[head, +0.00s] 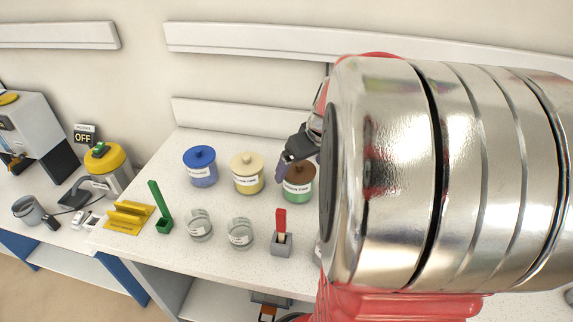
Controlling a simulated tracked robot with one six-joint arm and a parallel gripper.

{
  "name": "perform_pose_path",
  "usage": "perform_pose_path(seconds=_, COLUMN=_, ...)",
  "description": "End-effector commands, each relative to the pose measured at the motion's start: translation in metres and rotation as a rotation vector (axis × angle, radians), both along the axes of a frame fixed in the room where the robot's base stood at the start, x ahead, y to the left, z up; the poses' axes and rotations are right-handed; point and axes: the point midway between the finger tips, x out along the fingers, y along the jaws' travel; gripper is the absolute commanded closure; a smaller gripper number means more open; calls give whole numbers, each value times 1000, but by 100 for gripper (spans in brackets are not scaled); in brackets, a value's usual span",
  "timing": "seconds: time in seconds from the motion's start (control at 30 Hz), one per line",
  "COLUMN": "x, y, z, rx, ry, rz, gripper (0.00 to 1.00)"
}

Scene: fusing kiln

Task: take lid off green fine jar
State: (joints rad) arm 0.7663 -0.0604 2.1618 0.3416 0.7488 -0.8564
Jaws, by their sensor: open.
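The green fine jar (297,195) stands on the white bench, right of the other lidded jars. Its body shows green and carries a white label. A brown lid (299,174) with a knob sits on top of it. My gripper (284,166) is open and close to this lid, at its upper left in the picture. One dark finger with a purplish tip shows; the other finger is hidden or hard to make out. I cannot tell whether the finger touches the lid. My large metallic arm link covers the right side of the view.
A cream-lidded jar (247,179) and a blue-lidded jar (201,172) stand to the left. In front are two glass cups (240,232) (199,225), a grey holder with a red-handled tool (281,235), a green holder (162,217) and a yellow rack (129,216).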

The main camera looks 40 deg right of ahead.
Motion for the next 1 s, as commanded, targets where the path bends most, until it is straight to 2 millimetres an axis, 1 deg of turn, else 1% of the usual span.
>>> perform_pose_path(seconds=0.13, x=0, y=0, z=0, rx=0, ry=0, rz=0, gripper=6)
perform_pose_path(seconds=0.17, x=0, y=0, z=0, rx=0, ry=0, rz=0, gripper=7)
perform_pose_path(seconds=0.77, x=0, y=0, z=0, rx=0, ry=0, rz=0, gripper=49)
perform_pose_path(seconds=1.0, x=0, y=0, z=1, rx=0, ry=0, rz=0, gripper=49)
